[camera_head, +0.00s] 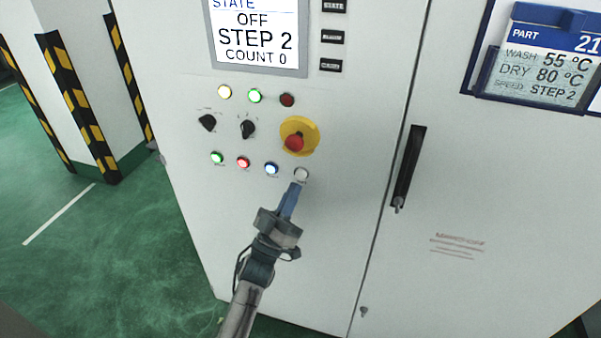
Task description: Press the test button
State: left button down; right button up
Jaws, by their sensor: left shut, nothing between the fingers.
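A white cabinet (190,215) carries a control panel. A row of small round buttons runs across it: green (217,158), red (243,163), blue (271,168) and white (301,174). Their labels are too small to read, so I cannot tell by label which is the test button. My left gripper (298,184) is shut and empty, its blue fingertips just below the white button. I cannot tell whether the tips touch it. The display (257,36) reads OFF, STEP 2, COUNT 0. My right gripper is not in view.
A red emergency stop on a yellow base (294,142) sits just above the white button. Two black knobs (207,123) and indicator lamps (255,96) are up left. A door handle (408,168) and a part card (540,62) are at right. Striped pillars (75,105) stand left.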

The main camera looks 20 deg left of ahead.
pick_arm(q)
jog(key=s+p, duration=0.1)
jog(key=s, duration=0.2)
jog(key=shift+s, duration=0.3)
dwell(0.5)
